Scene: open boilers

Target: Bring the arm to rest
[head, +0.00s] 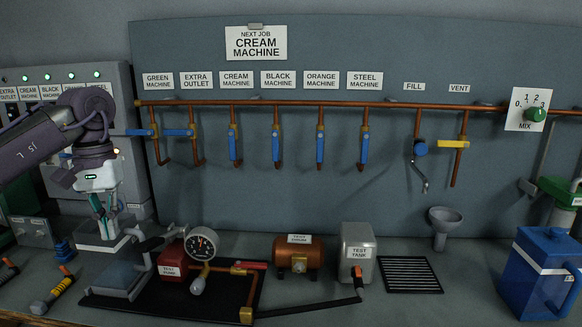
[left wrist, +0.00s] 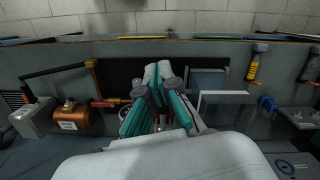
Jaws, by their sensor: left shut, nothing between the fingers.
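My left arm (head: 45,145) comes in from the left in the head view, with its purple links bent and the hand pointing down. My left gripper (head: 107,232) is shut and empty. It hangs over the grey device with a clear box (head: 120,278), left of the red test pump (head: 172,285); I cannot tell whether it touches anything. In the left wrist view the teal-lined fingers (left wrist: 155,72) come together at their tips with nothing between them. My right gripper is in neither view.
The gauge (head: 202,243), copper test drum (head: 299,257) and test tank (head: 358,253) stand on the bench. A copper pipe (head: 380,104) with blue-handled valves runs along the wall panel. A blue jug (head: 540,275) stands at right. The bench front right of centre is clear.

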